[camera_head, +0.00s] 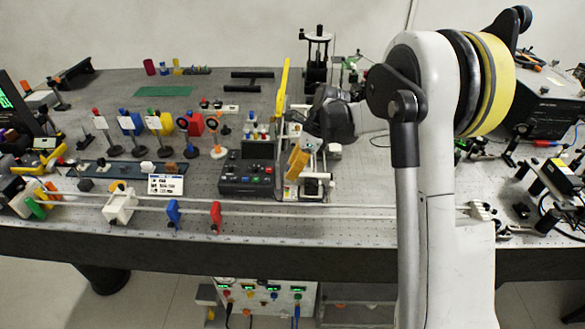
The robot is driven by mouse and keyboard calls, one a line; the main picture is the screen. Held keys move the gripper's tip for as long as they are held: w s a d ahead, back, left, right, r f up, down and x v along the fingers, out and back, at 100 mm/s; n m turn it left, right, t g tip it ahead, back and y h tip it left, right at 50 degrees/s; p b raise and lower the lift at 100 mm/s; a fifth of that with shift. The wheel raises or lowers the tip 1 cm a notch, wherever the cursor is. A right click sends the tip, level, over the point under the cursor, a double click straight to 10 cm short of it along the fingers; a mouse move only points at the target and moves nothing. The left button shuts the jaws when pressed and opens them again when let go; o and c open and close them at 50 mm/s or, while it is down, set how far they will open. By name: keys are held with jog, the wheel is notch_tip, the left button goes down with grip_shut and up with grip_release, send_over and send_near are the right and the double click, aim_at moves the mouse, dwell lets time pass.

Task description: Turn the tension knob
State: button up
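I cannot single out the tension knob for certain. An upright assembly with a tall yellow bar (282,90) stands on the bench near the middle, with an orange-yellow block (298,162) lower on its right side. My arm comes in from the right. My gripper (308,118), dark grey, is just right of the yellow bar at mid height, above the white parts of this assembly. Its fingers are small and merge with the dark parts around them. I cannot tell whether they are open, shut or touching anything. The gripper and wrist hide what lies behind them.
A dark control box (246,180) with coloured buttons stands left of the assembly. Several optics mounts, including a red one (195,125), crowd the left. A white rail (300,209) runs along the front. A black instrument (545,105) is at right.

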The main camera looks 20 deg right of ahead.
jog(key=v, duration=1.2)
jog(key=shift+d, duration=0.1)
